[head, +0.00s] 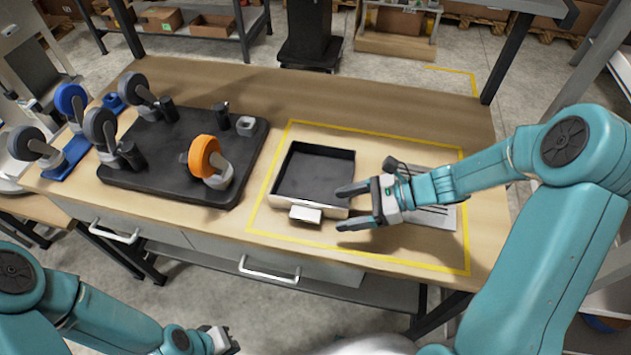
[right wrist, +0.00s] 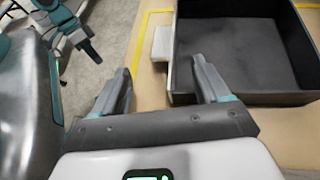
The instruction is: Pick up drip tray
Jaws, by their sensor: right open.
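The drip tray (head: 315,172) is a shallow black open box with a pale front side and a small white tab (head: 305,213) on that side. It lies empty inside a yellow outline on the wooden workbench. In the right wrist view the tray (right wrist: 245,45) fills the upper right, with its white tab (right wrist: 161,45) beyond the fingers. My right gripper (head: 343,209) is open and empty beside the tray's front right corner, fingers pointing left. It also shows in the right wrist view (right wrist: 160,75). My left gripper (head: 226,342) is low, off the bench's front; its jaws are unclear.
A black mat (head: 160,190) left of the tray holds caster wheels, one with an orange wheel (head: 206,158), and dark cylinders. A paper sheet (head: 436,215) and a dark caster lie behind my right gripper. Drawer handles (head: 270,275) stick out below the bench's front edge.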

